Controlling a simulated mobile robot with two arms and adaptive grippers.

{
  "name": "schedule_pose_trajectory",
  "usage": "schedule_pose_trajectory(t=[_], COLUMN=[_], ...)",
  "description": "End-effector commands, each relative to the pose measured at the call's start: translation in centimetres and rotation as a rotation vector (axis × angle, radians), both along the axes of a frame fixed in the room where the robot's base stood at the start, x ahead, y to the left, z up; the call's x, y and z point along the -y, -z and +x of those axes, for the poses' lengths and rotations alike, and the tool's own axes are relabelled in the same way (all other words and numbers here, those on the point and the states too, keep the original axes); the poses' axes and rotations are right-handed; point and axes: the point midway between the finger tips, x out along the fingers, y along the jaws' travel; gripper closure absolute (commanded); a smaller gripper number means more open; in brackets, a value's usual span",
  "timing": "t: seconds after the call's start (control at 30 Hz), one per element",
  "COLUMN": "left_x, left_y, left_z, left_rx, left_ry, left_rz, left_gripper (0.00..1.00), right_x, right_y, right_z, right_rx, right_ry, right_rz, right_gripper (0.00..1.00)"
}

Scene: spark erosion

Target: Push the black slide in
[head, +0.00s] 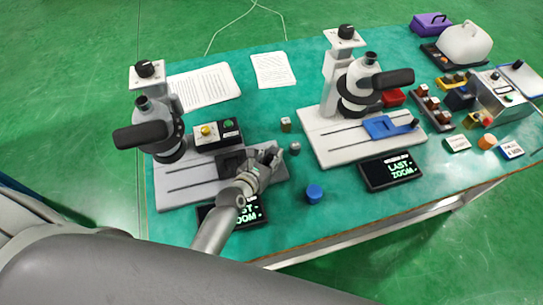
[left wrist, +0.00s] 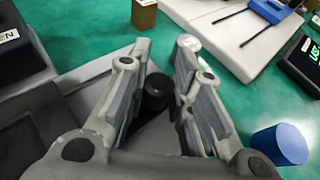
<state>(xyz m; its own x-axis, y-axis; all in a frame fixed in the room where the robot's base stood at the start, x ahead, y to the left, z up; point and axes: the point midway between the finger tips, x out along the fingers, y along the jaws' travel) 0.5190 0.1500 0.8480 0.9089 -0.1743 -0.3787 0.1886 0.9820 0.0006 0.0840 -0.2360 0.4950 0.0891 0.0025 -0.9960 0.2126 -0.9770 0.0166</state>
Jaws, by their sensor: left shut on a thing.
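The black slide (head: 230,163) sits on the light base of the left microscope (head: 153,120), between two dark rails. It also shows at the left of the left wrist view (left wrist: 35,128). My left gripper (head: 270,155) is low at the right end of this base. In the left wrist view, a black round knob (left wrist: 156,92) lies between the fingers of my left gripper (left wrist: 165,48), and the gripper is shut on it. The fingers and arm hide part of the knob and of the slide's right end. My right gripper is not in view.
A control box (head: 217,133) stands behind the slide. A small brass block (head: 286,125), a small grey piece (head: 295,148) and a blue cylinder (head: 314,193) stand close to the gripper. The right microscope's base (head: 325,150) carries a blue slide (head: 385,126). My arm partly covers a display (head: 252,212).

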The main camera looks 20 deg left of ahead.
Motion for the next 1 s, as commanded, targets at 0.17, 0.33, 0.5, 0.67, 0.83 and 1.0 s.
schedule_pose_trajectory(t=[0.17, 0.33, 0.5, 0.67, 0.83, 1.0], left_x=[-0.6, -2.8, -6.3, -9.2, -11.5, -12.6], left_y=[0.4, 0.6, 0.7, 0.9, 0.9, 0.8], left_z=[-0.6, -2.2, -4.6, -6.6, -8.2, -8.9], left_rx=[-0.009, -0.013, -0.015, -0.015, -0.015, -0.016], left_ry=[0.002, 0.003, 0.004, 0.005, 0.005, 0.004], left_rz=[0.005, 0.007, 0.009, 0.007, 0.005, 0.003], left_gripper=[1.0, 1.0, 1.0, 1.0, 1.0, 1.0], right_x=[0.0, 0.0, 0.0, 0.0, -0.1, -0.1], right_y=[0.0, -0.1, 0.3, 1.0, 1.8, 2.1], right_z=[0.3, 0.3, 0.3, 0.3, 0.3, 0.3], right_rx=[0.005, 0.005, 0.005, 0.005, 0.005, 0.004], right_ry=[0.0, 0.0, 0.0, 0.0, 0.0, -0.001], right_rz=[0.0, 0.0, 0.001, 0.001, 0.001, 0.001], right_gripper=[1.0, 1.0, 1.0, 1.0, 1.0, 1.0])
